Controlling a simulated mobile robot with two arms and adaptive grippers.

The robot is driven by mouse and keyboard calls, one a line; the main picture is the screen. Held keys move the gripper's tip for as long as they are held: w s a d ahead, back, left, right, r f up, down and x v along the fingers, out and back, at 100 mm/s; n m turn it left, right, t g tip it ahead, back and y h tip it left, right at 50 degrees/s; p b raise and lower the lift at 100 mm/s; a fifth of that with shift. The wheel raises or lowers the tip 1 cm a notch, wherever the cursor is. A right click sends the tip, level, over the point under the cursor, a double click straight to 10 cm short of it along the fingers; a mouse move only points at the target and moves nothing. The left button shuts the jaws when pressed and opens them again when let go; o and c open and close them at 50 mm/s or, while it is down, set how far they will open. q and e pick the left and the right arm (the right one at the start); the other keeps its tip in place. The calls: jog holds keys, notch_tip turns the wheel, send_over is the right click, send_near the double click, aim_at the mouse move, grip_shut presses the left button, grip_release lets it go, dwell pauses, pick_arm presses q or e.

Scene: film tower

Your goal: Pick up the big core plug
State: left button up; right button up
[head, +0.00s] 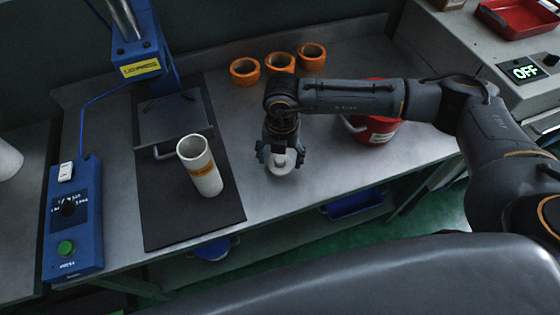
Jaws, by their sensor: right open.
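A small round white piece (283,165), which looks like the big core plug, sits on the grey bench directly below my right gripper. My right gripper (280,158) points down with its dark fingers open, one on each side of the white piece. The gripper partly hides it, and I cannot tell whether the fingers touch it. A white hollow core tube (206,178) with an orange label stands on the black mat to the left of the gripper. My left gripper is not in view.
Three orange rings (280,61) stand at the back of the bench. A red container (376,130) is behind my right forearm. A blue press (150,65) and its blue control box (75,225) with a green button are at left. The bench between mat and gripper is clear.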

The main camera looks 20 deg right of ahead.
jog(key=shift+f, duration=1.3)
jog(key=c, duration=1)
jog(key=shift+o, duration=0.2)
jog(key=shift+r, duration=0.1)
